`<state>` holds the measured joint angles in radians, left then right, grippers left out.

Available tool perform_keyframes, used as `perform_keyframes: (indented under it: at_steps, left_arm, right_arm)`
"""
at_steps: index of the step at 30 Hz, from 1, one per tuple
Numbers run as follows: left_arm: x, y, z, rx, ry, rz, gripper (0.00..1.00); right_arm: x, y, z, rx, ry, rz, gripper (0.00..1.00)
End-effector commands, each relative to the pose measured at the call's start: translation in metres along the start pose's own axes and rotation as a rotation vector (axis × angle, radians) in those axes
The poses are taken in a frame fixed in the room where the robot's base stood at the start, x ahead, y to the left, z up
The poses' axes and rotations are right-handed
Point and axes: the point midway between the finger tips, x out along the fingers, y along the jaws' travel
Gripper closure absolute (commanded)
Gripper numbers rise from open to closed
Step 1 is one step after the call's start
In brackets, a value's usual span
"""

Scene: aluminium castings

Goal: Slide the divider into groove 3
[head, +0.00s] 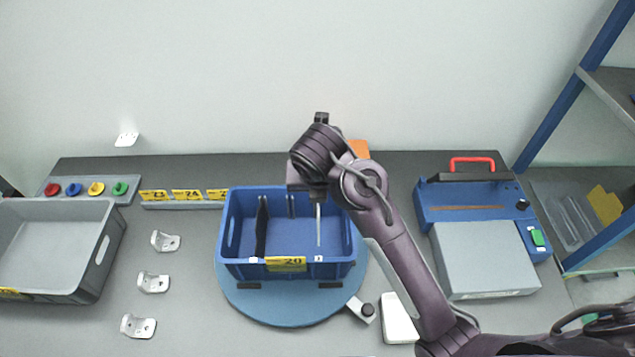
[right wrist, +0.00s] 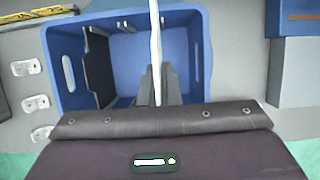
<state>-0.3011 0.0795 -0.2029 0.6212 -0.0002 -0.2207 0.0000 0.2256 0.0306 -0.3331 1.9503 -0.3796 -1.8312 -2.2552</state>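The blue crate (head: 232,262) stands on a round blue turntable with a yellow "20" label on its front; it also shows in the right wrist view (right wrist: 75,97). A thin pale divider (head: 318,232) is upright, edge-on, in the right half of the crate; in the right wrist view the white strip (right wrist: 155,45) runs between my fingers. My right gripper (head: 317,197) is above the crate, its fingers (right wrist: 157,85) closed on the divider. A black divider (head: 262,228) stands in the left half. I cannot tell whether the pale divider sits in a groove. My left gripper is out of view.
The turntable (head: 270,310) has a small handle at its right. A grey bin (head: 100,265) and several metal brackets (head: 153,283) are at left. A blue-and-grey machine (head: 485,260) with a red handle stands at right.

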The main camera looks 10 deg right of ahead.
Motion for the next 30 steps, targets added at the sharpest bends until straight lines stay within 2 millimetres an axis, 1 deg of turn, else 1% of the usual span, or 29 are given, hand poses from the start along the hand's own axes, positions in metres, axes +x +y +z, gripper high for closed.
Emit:
perform_keyframes:
  at_steps: [1, 4, 7, 9, 12, 16, 23, 30]
  left_arm:
    - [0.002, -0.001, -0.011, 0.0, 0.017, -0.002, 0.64]
    - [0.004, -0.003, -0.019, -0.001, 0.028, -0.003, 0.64]
    - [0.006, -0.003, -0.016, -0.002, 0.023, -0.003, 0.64]
    - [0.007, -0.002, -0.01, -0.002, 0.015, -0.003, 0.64]
    - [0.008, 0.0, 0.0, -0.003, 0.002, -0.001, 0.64]
    - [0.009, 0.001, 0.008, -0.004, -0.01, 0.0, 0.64]
    - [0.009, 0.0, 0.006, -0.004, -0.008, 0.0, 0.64]
    - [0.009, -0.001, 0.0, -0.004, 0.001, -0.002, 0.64]
  right_arm:
    - [0.006, -0.001, -0.003, -0.001, 0.002, -0.002, 1.0]
    - [0.015, 0.0, -0.007, -0.001, 0.002, 0.0, 1.0]
    - [0.024, 0.0, -0.01, 0.0, 0.001, -0.001, 1.0]
    - [0.029, 0.0, -0.012, -0.001, 0.001, -0.001, 1.0]
    - [0.034, 0.0, -0.014, -0.001, 0.0, 0.0, 1.0]
    - [0.037, 0.0, -0.016, 0.0, 0.0, 0.001, 1.0]
    - [0.038, 0.0, -0.016, 0.0, 0.0, 0.001, 1.0]
    - [0.038, 0.0, -0.016, 0.0, 0.0, 0.001, 1.0]
